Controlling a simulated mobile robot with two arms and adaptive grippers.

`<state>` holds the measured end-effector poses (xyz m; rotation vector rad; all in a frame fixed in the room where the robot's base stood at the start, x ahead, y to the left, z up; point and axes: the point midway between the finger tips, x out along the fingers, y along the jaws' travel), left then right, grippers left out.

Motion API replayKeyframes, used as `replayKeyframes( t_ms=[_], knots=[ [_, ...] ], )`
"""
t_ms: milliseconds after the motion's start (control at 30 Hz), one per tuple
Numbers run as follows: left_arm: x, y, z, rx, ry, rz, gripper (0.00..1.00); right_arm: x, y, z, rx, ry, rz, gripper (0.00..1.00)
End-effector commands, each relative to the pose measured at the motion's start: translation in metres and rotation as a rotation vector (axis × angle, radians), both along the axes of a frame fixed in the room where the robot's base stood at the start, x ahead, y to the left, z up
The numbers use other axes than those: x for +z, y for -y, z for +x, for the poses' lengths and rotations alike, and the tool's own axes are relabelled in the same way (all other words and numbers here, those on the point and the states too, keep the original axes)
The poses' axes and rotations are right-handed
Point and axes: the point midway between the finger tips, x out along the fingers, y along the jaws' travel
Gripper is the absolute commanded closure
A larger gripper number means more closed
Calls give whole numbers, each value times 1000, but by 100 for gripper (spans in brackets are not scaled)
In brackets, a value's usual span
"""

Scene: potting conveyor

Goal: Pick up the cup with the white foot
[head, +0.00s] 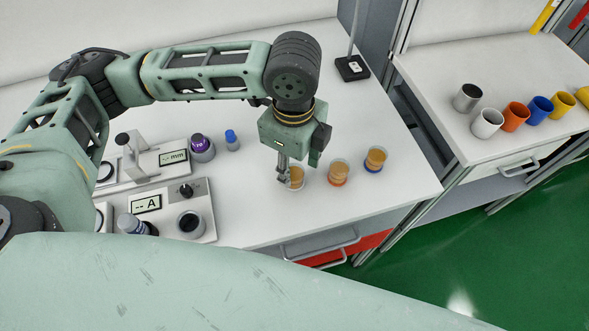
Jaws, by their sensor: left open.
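Three small cups with amber-brown contents stand in a row on the white table. The nearest cup to my gripper (297,177) has a pale foot, which looks white but is partly hidden. The middle cup (339,172) has an orange foot and the right cup (375,160) has a blue foot. My left gripper (288,177) points down at the pale-footed cup, open. One finger overlaps the cup's left side in the picture; I cannot tell whether it touches. My right gripper is not in view.
Left of the cups stand a purple-topped container (202,147), a blue-capped bottle (232,140) and two display devices, one reading mm (172,159), one A (146,204). A side table (455,130) holds several coloured mugs. The white table's front is clear.

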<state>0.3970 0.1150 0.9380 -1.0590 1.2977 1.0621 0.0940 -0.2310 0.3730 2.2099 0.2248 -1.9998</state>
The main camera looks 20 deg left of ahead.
Motion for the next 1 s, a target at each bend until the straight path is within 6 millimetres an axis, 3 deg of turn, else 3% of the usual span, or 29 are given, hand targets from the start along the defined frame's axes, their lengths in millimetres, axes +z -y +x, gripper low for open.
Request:
replayKeyframes(
  t_ms=[100, 233, 400, 633, 1000],
  knots=[
    [-15, -2, -2, 1, -3, 2, 57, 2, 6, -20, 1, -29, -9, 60],
    [-35, -3, -2, 1, -1, 0, 57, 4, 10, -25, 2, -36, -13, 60],
    [-50, -2, -1, 0, 2, -1, 57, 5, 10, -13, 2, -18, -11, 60],
    [-51, -2, -1, -1, 2, -1, 57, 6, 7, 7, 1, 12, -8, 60],
    [-51, -2, -1, 0, 2, -1, 89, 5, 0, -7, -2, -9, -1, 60]
  ],
)
